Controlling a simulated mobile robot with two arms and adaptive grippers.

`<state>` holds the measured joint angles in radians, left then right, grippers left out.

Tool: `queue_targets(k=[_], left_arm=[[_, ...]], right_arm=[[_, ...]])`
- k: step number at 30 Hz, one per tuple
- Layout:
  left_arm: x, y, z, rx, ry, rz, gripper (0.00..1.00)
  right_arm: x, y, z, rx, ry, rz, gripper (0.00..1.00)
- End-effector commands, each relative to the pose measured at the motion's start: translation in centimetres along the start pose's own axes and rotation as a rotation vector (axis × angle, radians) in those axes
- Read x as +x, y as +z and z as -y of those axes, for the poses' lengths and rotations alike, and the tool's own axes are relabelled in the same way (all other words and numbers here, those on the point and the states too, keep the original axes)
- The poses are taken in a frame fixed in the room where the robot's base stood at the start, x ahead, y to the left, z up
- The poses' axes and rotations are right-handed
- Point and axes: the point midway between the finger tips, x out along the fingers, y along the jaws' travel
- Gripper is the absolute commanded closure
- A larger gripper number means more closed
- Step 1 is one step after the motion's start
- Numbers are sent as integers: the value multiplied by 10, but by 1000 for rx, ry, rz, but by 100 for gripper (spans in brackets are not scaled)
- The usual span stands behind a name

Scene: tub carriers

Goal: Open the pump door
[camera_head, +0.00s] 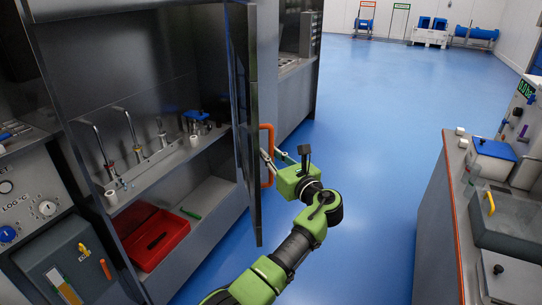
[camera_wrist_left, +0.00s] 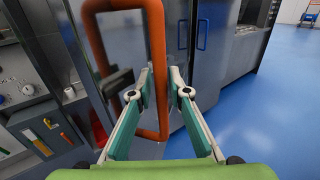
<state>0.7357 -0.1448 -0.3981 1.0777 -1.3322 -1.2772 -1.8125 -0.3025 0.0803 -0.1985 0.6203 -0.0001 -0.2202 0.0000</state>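The pump door (camera_head: 244,110) is a grey panel on the tall cabinet. In the head view it stands swung out, almost edge-on, and the cabinet interior shows to its left. Its orange loop handle (camera_head: 269,180) faces right; it also shows large in the left wrist view (camera_wrist_left: 96,70). My left gripper (camera_head: 274,157) is at the handle. In the left wrist view, one upright bar of the handle lies between its two fingers (camera_wrist_left: 160,80). The fingers look spread around the bar; firm contact does not show. My right gripper is not in view.
Inside the cabinet (camera_head: 205,160) are a shelf with taps and a red tray (camera_head: 157,240) below. A bench (camera_head: 450,215) with equipment stands at the right. The blue floor (camera_head: 385,125) between is clear.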

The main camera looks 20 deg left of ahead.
Motion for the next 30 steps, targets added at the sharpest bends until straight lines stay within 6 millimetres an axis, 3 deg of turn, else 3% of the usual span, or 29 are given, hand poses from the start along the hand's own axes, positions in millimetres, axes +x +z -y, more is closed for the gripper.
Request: queue_targets(k=[8, 21, 30], left_arm=[[-7, -1, 0, 0, -1, -1, 83], [-69, -1, 0, 1, 0, -2, 83], [-74, -1, 0, 1, 0, -1, 83]], right_arm=[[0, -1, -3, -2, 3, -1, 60], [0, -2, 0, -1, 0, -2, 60], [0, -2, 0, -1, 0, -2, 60]])
